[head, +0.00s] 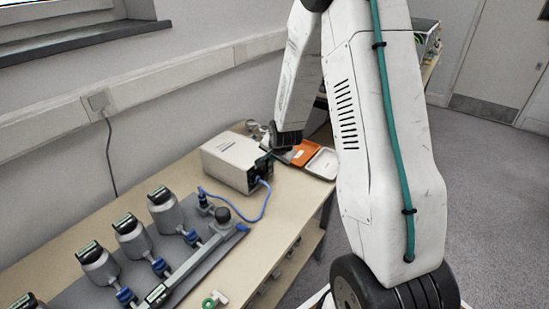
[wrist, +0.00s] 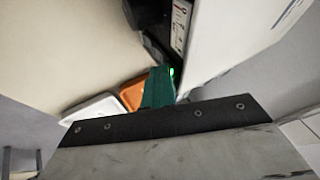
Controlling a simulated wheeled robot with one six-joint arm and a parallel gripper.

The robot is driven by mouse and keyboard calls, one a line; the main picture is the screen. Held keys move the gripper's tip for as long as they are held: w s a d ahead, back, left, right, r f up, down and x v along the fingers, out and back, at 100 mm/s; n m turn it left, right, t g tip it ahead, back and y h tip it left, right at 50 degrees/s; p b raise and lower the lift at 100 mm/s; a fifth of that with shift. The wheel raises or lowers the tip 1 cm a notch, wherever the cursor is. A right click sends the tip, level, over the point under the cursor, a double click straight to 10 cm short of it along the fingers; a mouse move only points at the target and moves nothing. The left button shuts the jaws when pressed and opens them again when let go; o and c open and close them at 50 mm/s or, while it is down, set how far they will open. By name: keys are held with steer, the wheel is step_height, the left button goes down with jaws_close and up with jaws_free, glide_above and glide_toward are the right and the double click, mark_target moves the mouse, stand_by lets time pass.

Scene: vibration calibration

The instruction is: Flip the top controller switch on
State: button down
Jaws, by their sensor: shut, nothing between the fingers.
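A white box-shaped controller (head: 232,160) stands on the bench, with a dark panel facing right and a blue cable plugged in low. My gripper (head: 266,157) is at that panel's upper part. In the wrist view the teal fingers of my gripper (wrist: 160,72) are together and empty, with their tips by the controller's dark panel (wrist: 152,28). The switch itself is not distinguishable, and the fingers hide part of the panel. I cannot tell whether the fingers touch it.
An orange tray (head: 307,152) and a white tray (head: 323,164) lie right of the controller; my arm partly hides the area. A blue cable (head: 265,207) loops over the bench (head: 292,196). A grey rig with several cylinders (head: 166,213) stands at the left front.

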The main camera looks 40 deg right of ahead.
steer(key=shift+r, duration=0.15)
steer(key=shift+w+r, duration=0.1)
steer(key=shift+r, duration=0.6)
